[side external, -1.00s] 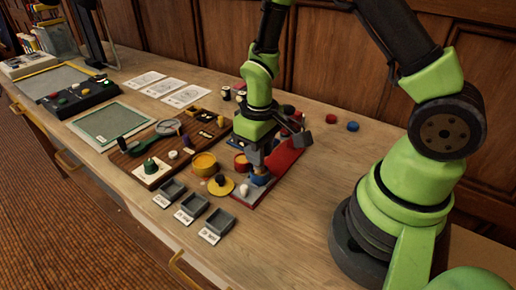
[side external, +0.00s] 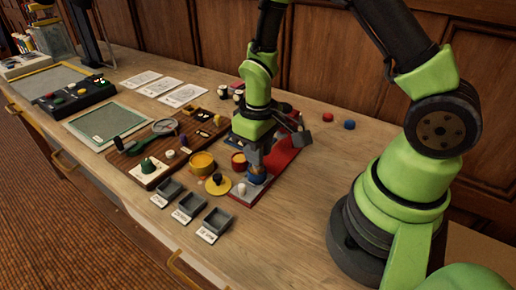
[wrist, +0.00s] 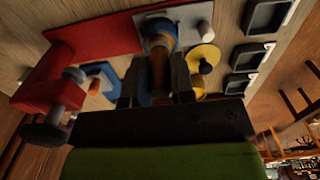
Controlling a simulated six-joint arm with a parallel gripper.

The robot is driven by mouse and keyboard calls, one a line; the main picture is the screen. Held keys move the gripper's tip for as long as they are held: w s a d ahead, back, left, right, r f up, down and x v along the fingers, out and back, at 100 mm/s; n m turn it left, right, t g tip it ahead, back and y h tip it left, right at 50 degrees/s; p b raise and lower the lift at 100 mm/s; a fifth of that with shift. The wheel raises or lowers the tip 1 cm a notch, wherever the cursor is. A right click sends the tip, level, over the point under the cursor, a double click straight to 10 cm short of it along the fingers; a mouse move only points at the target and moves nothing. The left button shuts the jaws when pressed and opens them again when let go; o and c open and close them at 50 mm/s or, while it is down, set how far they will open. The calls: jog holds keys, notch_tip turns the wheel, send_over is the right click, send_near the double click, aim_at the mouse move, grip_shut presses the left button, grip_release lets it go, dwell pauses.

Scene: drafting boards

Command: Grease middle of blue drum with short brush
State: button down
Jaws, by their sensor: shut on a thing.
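In the side external view my gripper (side external: 256,160) points down over a blue round thing (side external: 257,179), likely the blue drum, on the red and grey stand. In the wrist view the two fingers (wrist: 158,84) are shut around a brown-orange upright shaft (wrist: 159,72), which looks like the short brush's handle. A blue round part (wrist: 158,27) shows at the shaft's far end. The brush's bristles are hidden, and I cannot tell whether they touch the blue surface. Blur in the wrist view hides the drum's middle.
A yellow disc with a dark knob (side external: 217,184) and a yellow cup (side external: 202,164) stand close left. Grey trays (side external: 217,221) line the front edge. Red and blue caps (side external: 349,124) lie behind; bare table is at right.

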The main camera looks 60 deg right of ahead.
jog(key=shift+r, duration=3.5)
jog(key=shift+f, duration=0.1)
jog(key=shift+w+f, duration=0.15)
jog(key=shift+f, duration=2.65)
jog(key=shift+f, duration=0.45)
jog(key=shift+f, duration=0.2)
jog(key=shift+s, duration=0.2)
jog(key=shift+w, duration=0.4)
